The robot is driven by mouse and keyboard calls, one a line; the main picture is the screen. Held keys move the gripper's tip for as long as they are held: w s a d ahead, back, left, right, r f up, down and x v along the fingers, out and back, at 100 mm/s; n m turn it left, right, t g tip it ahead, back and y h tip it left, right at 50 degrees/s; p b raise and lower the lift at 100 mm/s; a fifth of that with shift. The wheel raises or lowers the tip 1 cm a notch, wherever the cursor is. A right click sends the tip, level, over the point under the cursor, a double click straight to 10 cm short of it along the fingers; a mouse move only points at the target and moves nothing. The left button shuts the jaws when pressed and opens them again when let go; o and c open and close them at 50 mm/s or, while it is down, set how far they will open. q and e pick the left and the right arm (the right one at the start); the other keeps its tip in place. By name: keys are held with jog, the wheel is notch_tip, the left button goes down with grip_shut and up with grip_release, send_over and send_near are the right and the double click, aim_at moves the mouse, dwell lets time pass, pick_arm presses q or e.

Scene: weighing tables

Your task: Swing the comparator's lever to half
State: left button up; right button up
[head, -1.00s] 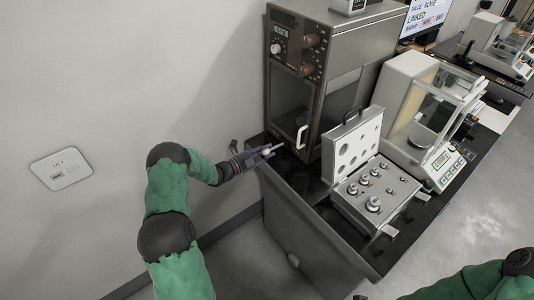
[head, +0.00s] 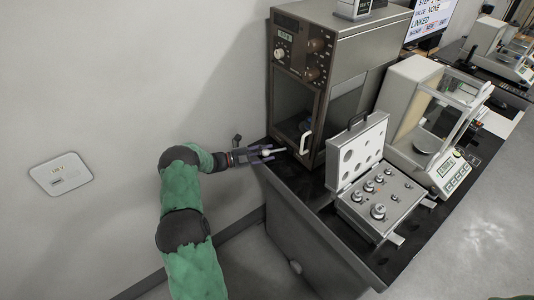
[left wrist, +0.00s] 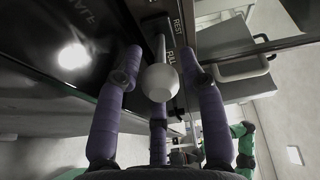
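The comparator is the tall brown-grey cabinet (head: 343,66) at the back edge of the dark table. Its lever ends in a pale round knob (left wrist: 160,82), on a thin rod in the left wrist view. My left gripper (head: 268,153) is at the cabinet's lower front left. In the left wrist view its purple fingers (left wrist: 162,95) are spread around the knob, with gaps at both sides. My right gripper is out of view.
An open weight case (head: 375,200) with several metal weights stands right of the comparator. A glass-sided balance (head: 425,125) is beyond it. A white handle (head: 304,143) sticks out near the gripper. A wall plate (head: 61,174) is at left.

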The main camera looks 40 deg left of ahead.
pick_arm(q)
notch_tip(320, 180, up, 10)
dwell(0.7)
